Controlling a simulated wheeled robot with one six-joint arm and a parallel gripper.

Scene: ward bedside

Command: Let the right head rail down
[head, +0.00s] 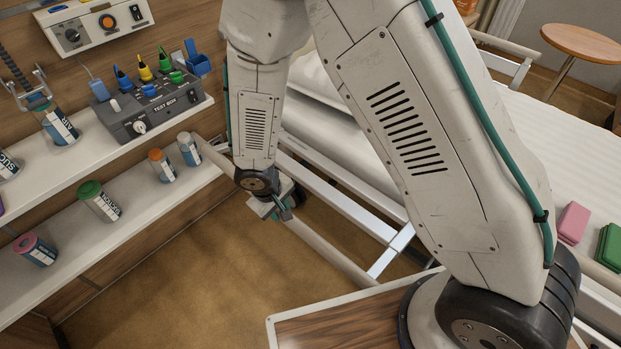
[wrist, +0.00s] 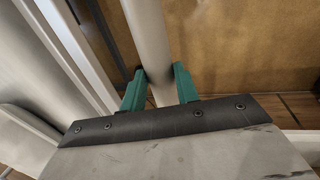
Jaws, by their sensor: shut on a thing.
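The right head rail (head: 335,257) is a pale round bar. It runs slanting along the near side of the bed, from the wall shelves down toward the wooden-topped surface. My gripper (head: 277,211) is at the middle of this bar, and my arm hides part of it. In the wrist view the bar (wrist: 147,35) passes between the two teal fingers of my gripper (wrist: 160,88). The gripper is shut on the bar. The rail's latch or release cannot be made out.
The bed frame's white bars (head: 345,203) lie just right of the rail. Shelves with bottles (head: 98,201) and a grey test box (head: 150,112) stand at left. A wooden top (head: 335,325) is at the front. The brown floor (head: 190,265) below the rail is clear.

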